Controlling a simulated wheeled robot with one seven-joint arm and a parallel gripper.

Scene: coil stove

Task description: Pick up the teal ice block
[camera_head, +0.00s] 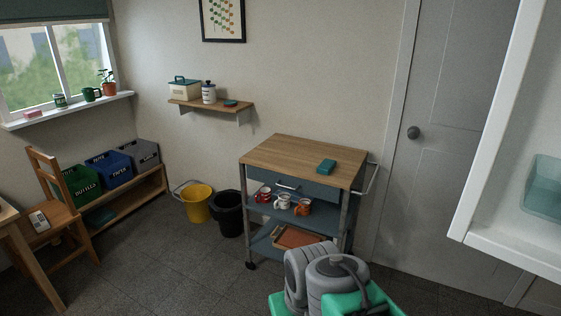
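A small teal block (326,166) lies flat on the wooden top of the cart (290,156), towards its right side. It looks like the teal ice block, but I cannot be sure. Another small flat teal item (231,103) lies on the wall shelf. Grey and green parts of my own body show at the bottom, in front of the cart. My gripper's fingers do not show.
The cart's middle shelf holds mugs (283,201); a tray sits below. A yellow bucket (196,202) and black bin (228,213) stand left of it. A chair (58,215) is further left. A white cabinet edge (490,130) with a translucent teal container (543,188) is close at right.

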